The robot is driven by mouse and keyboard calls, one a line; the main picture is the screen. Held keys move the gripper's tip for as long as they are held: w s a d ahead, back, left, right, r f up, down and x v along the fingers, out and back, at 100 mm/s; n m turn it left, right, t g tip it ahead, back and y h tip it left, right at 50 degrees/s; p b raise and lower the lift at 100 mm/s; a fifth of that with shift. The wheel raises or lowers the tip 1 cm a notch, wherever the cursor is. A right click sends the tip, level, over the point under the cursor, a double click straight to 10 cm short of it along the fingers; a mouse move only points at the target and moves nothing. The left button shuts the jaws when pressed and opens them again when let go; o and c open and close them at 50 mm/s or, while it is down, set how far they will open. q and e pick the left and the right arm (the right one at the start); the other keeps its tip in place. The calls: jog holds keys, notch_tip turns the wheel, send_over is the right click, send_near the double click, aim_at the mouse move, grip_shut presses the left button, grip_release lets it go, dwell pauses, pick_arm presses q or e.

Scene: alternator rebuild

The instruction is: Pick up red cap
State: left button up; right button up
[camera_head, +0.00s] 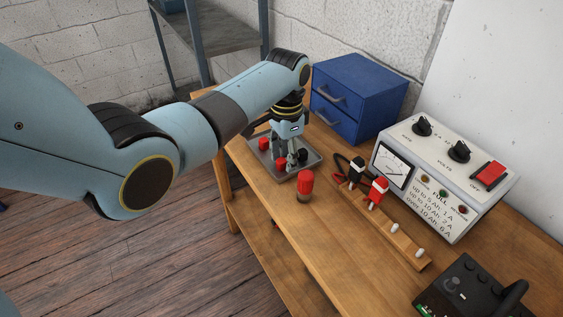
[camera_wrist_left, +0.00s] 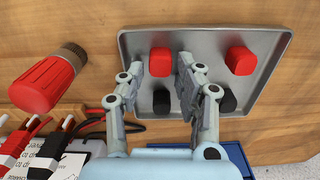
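A shallow grey metal tray (camera_head: 312,158) stands on the wooden bench and holds two red caps and two black caps. In the left wrist view one red cap (camera_wrist_left: 160,55) shows between the fingertips of my left gripper (camera_wrist_left: 160,70), with a gap on each side. The other red cap (camera_wrist_left: 241,60) lies right of the fingers. The black caps (camera_wrist_left: 161,102) (camera_wrist_left: 228,100) lie below them in that view. In the head view my left gripper (camera_head: 287,160) points down over the tray, partly hiding its contents. Whether the fingers touch the tray I cannot tell. My right gripper is not in view.
A red-topped cylinder (camera_head: 305,184) stands close to the tray's front right. A wooden rail (camera_head: 395,238) with red and black clamps, a charger box (camera_head: 440,185) and a blue drawer cabinet (camera_head: 360,95) stand to the right and behind. The front bench edge is clear.

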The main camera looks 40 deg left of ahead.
pick_arm(q)
jog(key=c, duration=0.5)
